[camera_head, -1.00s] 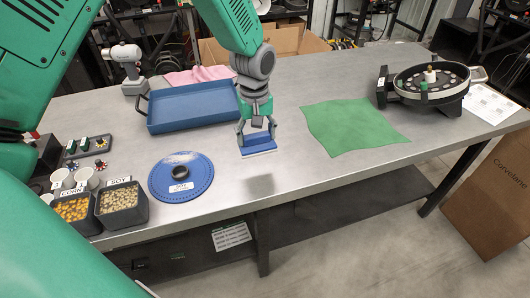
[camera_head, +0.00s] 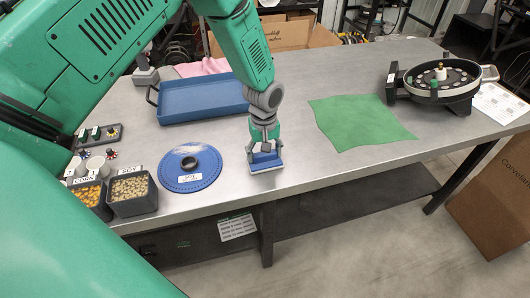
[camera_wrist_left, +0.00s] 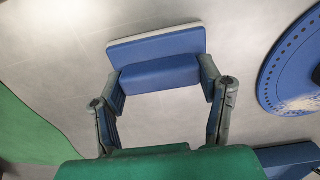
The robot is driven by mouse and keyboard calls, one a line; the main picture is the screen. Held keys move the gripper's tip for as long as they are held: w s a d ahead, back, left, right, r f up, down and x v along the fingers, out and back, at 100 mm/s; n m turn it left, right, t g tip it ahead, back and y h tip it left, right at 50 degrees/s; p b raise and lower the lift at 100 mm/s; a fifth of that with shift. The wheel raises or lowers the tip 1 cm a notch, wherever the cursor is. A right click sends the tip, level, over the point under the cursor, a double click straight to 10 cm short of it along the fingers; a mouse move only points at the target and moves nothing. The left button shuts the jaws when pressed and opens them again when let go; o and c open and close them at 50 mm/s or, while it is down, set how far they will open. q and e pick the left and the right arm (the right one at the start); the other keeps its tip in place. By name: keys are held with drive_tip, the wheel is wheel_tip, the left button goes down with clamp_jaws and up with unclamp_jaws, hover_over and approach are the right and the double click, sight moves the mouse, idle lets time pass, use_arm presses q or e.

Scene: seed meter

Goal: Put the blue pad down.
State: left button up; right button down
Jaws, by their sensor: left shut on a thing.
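The blue pad (camera_head: 266,162) has a blue grip block on top and a pale lower edge. My left gripper (camera_head: 264,148) is shut on its block, between the blue disc and the green cloth. In the left wrist view the two fingers (camera_wrist_left: 164,90) close on the sides of the block, and the pad (camera_wrist_left: 157,44) shows beyond it. The pad is level and at or very close to the grey table top (camera_head: 300,180); I cannot tell whether it touches. My right gripper is not in view.
A blue disc (camera_head: 190,177) with a dark ring lies left of the pad, a blue tray (camera_head: 203,112) behind it. A green cloth (camera_head: 358,121) lies to the right. Seed bins (camera_head: 132,207) stand front left, a round seed meter (camera_head: 440,80) far right. The table's front edge is close.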

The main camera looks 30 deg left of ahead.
use_arm(q)
drive_tip(key=o, duration=1)
wheel_tip(320, 180, up, 12)
drive_tip(key=shift+r+b, duration=0.1)
drive_tip(key=shift+b, duration=0.65)
drive_tip(key=shift+s, duration=0.1)
